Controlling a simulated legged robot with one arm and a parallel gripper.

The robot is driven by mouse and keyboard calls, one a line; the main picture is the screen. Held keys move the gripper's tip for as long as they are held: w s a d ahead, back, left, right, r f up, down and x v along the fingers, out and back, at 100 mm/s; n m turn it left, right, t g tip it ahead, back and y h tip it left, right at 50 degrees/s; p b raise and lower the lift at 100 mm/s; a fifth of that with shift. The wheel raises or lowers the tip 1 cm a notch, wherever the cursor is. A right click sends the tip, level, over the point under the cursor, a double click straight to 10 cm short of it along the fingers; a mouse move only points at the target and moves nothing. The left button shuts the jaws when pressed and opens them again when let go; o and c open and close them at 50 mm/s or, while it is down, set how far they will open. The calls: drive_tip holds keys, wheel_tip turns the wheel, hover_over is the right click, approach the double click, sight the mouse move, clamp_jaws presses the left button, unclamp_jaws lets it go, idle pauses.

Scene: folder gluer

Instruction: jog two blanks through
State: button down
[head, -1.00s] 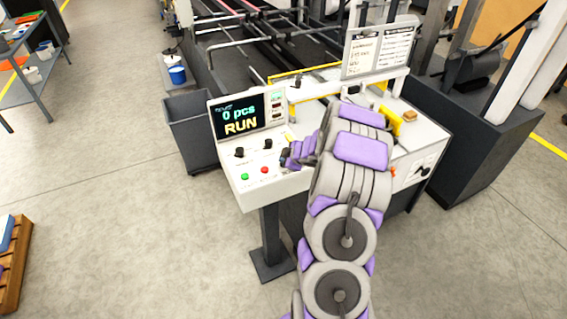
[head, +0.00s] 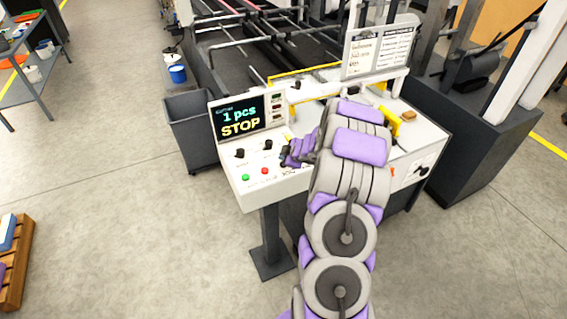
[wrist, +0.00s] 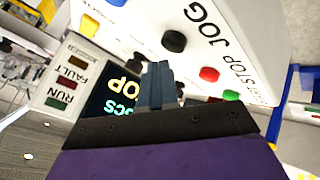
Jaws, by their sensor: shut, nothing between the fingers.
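The control panel (head: 262,187) has a display (head: 240,116) reading "1 pcs" and "STOP". A green button (head: 245,177) and a red button (head: 264,171) sit on its front. In the wrist view a black round button (wrist: 173,42) lines up with the JOG label (wrist: 205,20), beside the red and green ones. My gripper (head: 287,157) is over the panel's front, right of the red button; its shut, empty fingers (wrist: 158,72) show in the wrist view, close to the black button. I cannot tell whether they touch anything. No blank can be made out; my arm covers part of the machine.
A grey bin (head: 190,125) stands left of the panel. The folder gluer's rails (head: 265,40) run behind it. A sign (head: 378,50) stands above the panel's back. A dark machine base (head: 455,140) is at the right.

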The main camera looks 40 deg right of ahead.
drive_tip(key=shift+r, duration=0.1)
wheel_tip(320, 180, up, 5)
drive_tip(key=p, duration=0.5)
idle(2.4)
